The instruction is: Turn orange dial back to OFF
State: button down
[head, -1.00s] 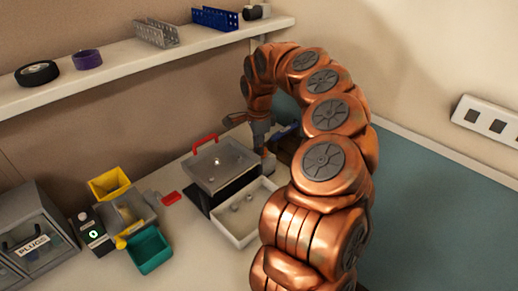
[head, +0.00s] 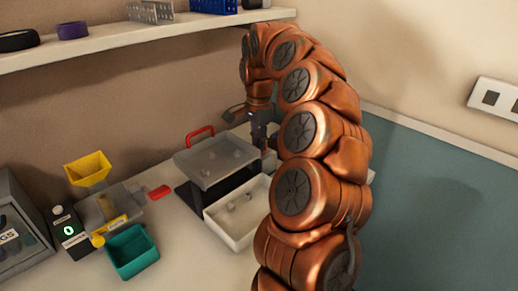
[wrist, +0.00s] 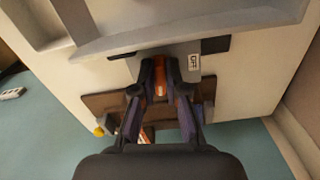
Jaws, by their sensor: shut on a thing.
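The orange dial (wrist: 160,78) shows in the wrist view as a narrow orange grip on a grey block, with a pale reddish mark on it. A small white label (wrist: 193,62), which seems to read OFF, sits on the block just right of the dial. My gripper (wrist: 160,88) is shut on the dial, one dark finger on each side. In the head view my gripper (head: 262,133) is at the right end of the clear-topped box (head: 215,158) with a red handle; my arm hides the dial there. I cannot tell exactly where the dial points.
A white tray (head: 229,230) with small balls lies before the box. A teal bin (head: 131,252), yellow hopper (head: 88,168) and black counter box (head: 69,235) stand left. A brown board (wrist: 105,104) lies close behind the dial in the wrist view. A shelf (head: 100,49) runs above.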

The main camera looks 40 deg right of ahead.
jog(key=n, duration=0.5)
jog(key=shift+s+d+r+n+b, duration=0.1)
jog(key=shift+s+n+b, duration=0.1)
jog(key=shift+n+b, duration=0.2)
jog(key=n+p, duration=0.1)
jog(key=n, duration=0.5)
jog(key=shift+s+d, duration=0.15)
jog(key=n+p, duration=0.1)
jog(key=n, duration=0.3)
jog(key=shift+d+r, duration=0.1)
jog(key=shift+d+n+p, duration=0.15)
jog(key=shift+n+p, duration=0.45)
jog(key=shift+n, duration=1.3)
jog(key=c, duration=1.2)
grip_release()
